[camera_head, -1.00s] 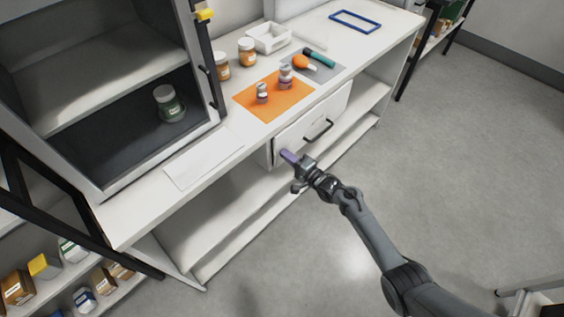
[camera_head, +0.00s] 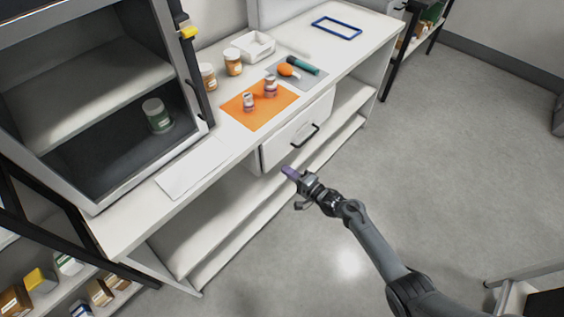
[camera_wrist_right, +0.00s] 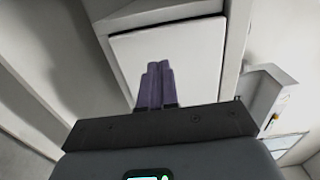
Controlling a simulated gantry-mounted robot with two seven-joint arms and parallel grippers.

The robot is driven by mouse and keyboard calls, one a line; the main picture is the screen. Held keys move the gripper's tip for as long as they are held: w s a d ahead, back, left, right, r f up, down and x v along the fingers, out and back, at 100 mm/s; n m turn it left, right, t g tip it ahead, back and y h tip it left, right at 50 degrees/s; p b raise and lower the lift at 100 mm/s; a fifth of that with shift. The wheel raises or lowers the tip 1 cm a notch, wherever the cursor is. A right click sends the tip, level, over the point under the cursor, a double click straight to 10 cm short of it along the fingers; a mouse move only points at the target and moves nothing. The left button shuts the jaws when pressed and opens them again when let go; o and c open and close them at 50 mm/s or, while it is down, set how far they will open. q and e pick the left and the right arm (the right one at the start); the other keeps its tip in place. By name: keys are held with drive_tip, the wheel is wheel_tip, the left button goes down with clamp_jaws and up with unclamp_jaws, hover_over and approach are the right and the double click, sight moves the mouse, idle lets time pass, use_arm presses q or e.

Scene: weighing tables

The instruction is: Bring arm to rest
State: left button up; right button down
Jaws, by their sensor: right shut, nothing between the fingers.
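My right gripper (camera_head: 290,173) is in front of the table, over the grey floor and clear of the drawer. Its purple fingers also show in the right wrist view (camera_wrist_right: 155,85), pressed together with nothing between them. The drawer (camera_head: 297,134) with a black handle is shut under the tabletop, beyond and to the right of the fingertips. My left gripper is not in either view.
An orange mat (camera_head: 257,110) with small bottles lies on the white table. A grey mat (camera_head: 303,72) carries a teal-handled tool and an orange item.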

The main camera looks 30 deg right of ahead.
drive_tip(key=s+d+f+g+p, duration=0.15)
drive_tip(key=s+f, duration=0.35)
drive_tip(key=s, duration=0.7)
drive_tip(key=s+a+r+n+g, duration=0.2)
drive_tip(key=s+a+n, duration=0.1)
drive_tip(key=s+a, duration=0.5)
drive_tip(key=s+d+r+n+g+h+p, duration=0.1)
drive_tip(key=s+r+n+g+h, duration=0.5)
drive_tip(key=s+r+n+g, duration=0.6)
drive_tip(key=s+r+t+p, duration=0.2)
drive_tip(key=s+r+p, duration=0.1)
drive_tip(key=r+p, duration=3.5)
drive_tip(key=shift+r+n, duration=0.25)
drive_tip(key=shift+n, duration=0.15)
